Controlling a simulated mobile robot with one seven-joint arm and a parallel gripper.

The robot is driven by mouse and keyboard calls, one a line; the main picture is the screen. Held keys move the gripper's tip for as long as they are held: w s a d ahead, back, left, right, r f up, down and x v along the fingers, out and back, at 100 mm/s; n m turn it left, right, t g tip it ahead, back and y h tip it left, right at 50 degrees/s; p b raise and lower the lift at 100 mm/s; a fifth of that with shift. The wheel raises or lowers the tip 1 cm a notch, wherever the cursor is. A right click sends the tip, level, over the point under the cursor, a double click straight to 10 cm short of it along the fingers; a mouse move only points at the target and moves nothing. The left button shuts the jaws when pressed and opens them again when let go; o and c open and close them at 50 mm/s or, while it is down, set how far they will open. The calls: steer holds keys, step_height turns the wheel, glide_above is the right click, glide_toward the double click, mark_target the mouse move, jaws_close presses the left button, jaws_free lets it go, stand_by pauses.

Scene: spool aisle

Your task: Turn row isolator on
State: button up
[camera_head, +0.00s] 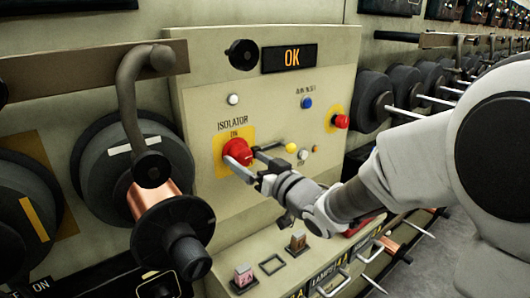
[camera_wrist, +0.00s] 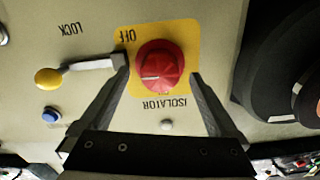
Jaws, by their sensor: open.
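The row isolator is a red round knob (camera_head: 238,152) on a yellow plate on the beige panel. It also shows in the wrist view (camera_wrist: 162,66), which sees the panel upside down. A white mark on the knob points left there, toward neither the OFF label nor ISOLATOR. My gripper (camera_wrist: 158,74) is open, its fingers on either side of the knob; contact cannot be told. A lock lever with a yellow ball (camera_wrist: 48,78) lies beside it, its grey bar reaching the yellow plate near OFF. The ball shows in the head view (camera_head: 291,148).
A display (camera_head: 289,58) reads OK above the knob. A blue button (camera_head: 307,103) and a red button (camera_head: 341,121) sit to the right. A copper spool (camera_head: 150,200) and a bent grey handle (camera_head: 128,90) stand left of the panel.

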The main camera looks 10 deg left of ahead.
steer(key=shift+x, duration=1.25)
steer(key=c, duration=1.4)
